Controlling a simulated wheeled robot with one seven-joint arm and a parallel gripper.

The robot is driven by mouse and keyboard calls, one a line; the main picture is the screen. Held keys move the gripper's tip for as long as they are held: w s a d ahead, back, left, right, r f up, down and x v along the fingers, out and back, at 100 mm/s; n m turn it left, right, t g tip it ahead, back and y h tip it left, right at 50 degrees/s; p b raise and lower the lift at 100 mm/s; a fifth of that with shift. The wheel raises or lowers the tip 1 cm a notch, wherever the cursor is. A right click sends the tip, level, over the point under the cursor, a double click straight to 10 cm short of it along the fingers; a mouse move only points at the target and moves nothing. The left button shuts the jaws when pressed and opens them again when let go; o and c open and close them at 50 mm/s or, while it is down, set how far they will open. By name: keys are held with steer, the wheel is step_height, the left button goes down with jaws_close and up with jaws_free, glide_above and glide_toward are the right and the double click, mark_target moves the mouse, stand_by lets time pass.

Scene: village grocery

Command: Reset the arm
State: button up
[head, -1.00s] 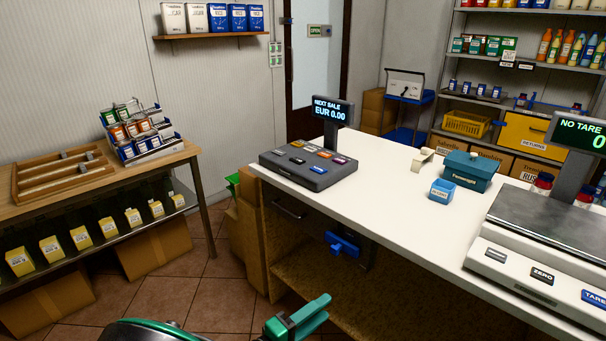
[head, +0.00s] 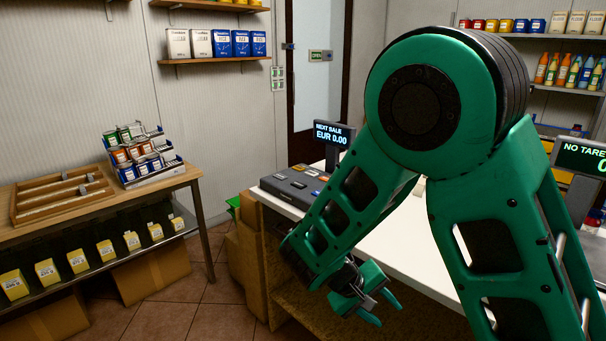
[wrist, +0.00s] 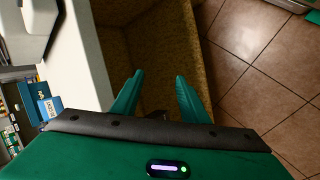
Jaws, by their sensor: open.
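My gripper (head: 377,300) is at the lower middle of the head view, in front of the counter's open front, pointing down. In the wrist view its two green fingers (wrist: 158,100) stand apart with nothing between them. My green arm is folded high and covers much of the right half of the head view. It hides most of the countertop and part of the scale.
The white counter (head: 285,209) carries a cash register (head: 296,184) and a scale display (head: 583,160). A wooden side table (head: 180,180) stands left. Tiled floor (head: 215,300) lies clear between them.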

steer(key=s+d+r+m+t+y, duration=0.1)
steer(key=s+d+r+m+y, duration=0.15)
steer(key=d+r+y, duration=0.4)
steer(key=s+d+r+m+t+y, duration=0.15)
steer(key=s+d+r, duration=0.25)
steer(key=r, duration=0.6)
steer(key=s+d+f+m+g, duration=0.1)
steer(key=s+d+m+g, duration=0.1)
steer(key=s+d, duration=0.3)
steer(key=s+d+m+g, duration=0.2)
steer(key=s+d, duration=0.4)
steer(key=s, duration=0.6)
steer(key=shift+s+f+m, duration=0.25)
steer(key=shift+f+m, duration=0.1)
steer(key=shift+m, duration=0.55)
steer(key=shift+d, duration=0.1)
steer(key=shift+w+f+g, duration=0.25)
steer(key=shift+w, duration=0.4)
